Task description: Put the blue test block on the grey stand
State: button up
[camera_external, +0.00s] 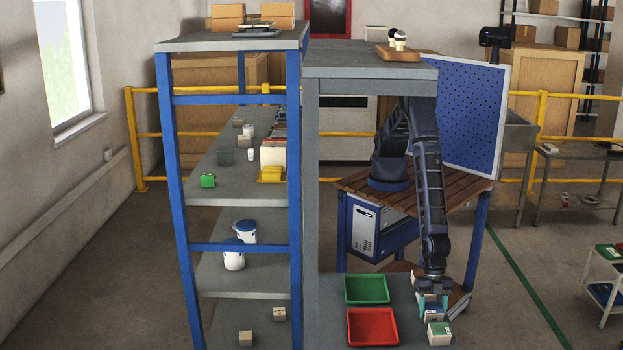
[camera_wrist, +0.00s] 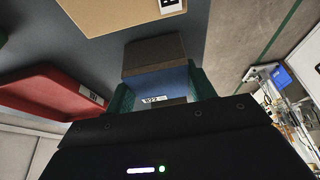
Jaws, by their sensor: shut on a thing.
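My gripper (camera_external: 432,301) reaches straight down over the right end of the low grey surface. In the wrist view my gripper (camera_wrist: 160,98) is shut on the blue test block (camera_wrist: 165,84), which has a white label and sits between the green fingers. A dark brown-grey face (camera_wrist: 153,52) shows just beyond the blue face; I cannot tell if it belongs to the block or to something under it. In the external view the fingers mostly hide the block. I cannot make out the grey stand for certain in either view.
A pale block with a green top (camera_external: 438,333) stands close in front of my gripper. A red tray (camera_external: 372,327) and a green tray (camera_external: 366,289) lie to the left; the red tray (camera_wrist: 48,92) also shows in the wrist view. A blue-framed shelf (camera_external: 294,200) stands farther left.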

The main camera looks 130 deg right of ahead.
dwell(0.3)
jog(key=o, duration=1.2)
jog(key=shift+f, duration=0.1)
jog(key=shift+o, duration=0.2)
jog(key=v, duration=1.2)
